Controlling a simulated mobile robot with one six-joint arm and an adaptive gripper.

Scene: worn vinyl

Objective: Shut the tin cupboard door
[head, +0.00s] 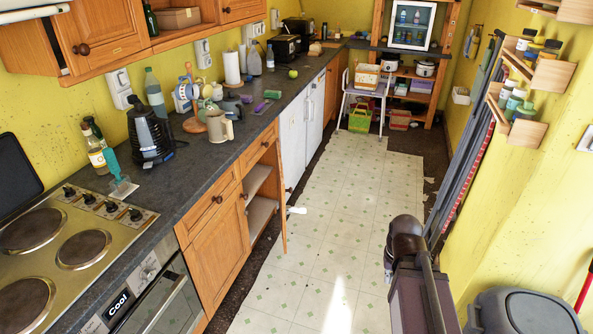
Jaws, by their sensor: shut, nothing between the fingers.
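A wooden base cupboard (249,170) under the worktop stands open in the head view, showing two pale shelves. Its door (283,195) is swung out into the aisle and seen nearly edge-on, at the right side of the opening. A small white piece (297,210) sticks out to the right of the door; it looks like a handle, but I cannot be sure. I cannot make out any tins inside. My gripper is not in view.
Light patterned floor (335,220) is clear right of the door. The hob (75,250) and oven are at left; a white chair (363,90) stands at the far end.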

